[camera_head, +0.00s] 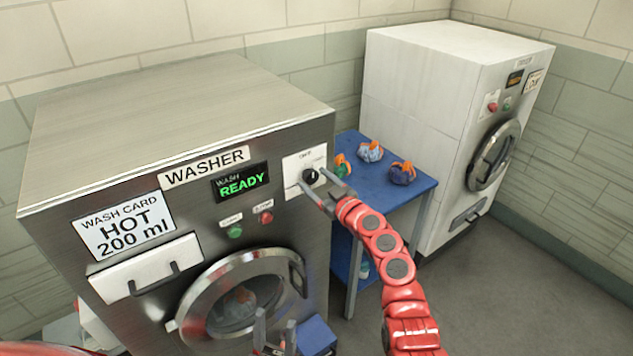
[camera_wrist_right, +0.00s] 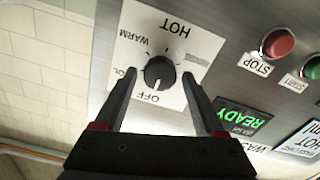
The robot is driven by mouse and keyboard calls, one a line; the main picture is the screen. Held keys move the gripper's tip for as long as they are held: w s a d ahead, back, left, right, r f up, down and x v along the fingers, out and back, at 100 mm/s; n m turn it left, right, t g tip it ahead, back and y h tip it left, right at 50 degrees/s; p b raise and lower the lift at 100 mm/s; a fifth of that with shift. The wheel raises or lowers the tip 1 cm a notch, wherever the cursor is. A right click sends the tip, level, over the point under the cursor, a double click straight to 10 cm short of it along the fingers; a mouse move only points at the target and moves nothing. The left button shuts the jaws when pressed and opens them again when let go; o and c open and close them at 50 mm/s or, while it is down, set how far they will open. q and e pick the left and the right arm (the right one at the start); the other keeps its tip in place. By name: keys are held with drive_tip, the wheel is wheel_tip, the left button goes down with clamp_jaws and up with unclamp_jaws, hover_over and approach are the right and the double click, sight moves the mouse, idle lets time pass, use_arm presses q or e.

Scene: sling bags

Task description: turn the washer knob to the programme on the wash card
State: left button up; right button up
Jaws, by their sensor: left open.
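The silver washer (camera_head: 190,90) stands at the left, with its wash card (camera_head: 123,225) reading HOT 200 ml. Its black knob (camera_head: 310,176) sits on a white dial plate at the panel's upper right. In the right wrist view the knob (camera_wrist_right: 159,73) appears upside down, its white mark towards OFF; WARM and HOT are also legible. My right gripper (camera_head: 314,178) is open at the dial, its fingers (camera_wrist_right: 158,84) on either side of the knob with gaps showing. My left gripper (camera_head: 273,338) is open and empty, low before the washer door.
The display (camera_head: 240,183) reads WASH READY, with green (camera_head: 235,231) and red (camera_head: 266,218) buttons below. The round door (camera_head: 235,300) looks shut. A blue table (camera_head: 385,190) with several cloth bundles stands between the washer and a white machine (camera_head: 440,110). Floor at right is clear.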

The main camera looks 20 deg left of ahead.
clamp_jaws()
drive_tip(key=shift+f, duration=0.1)
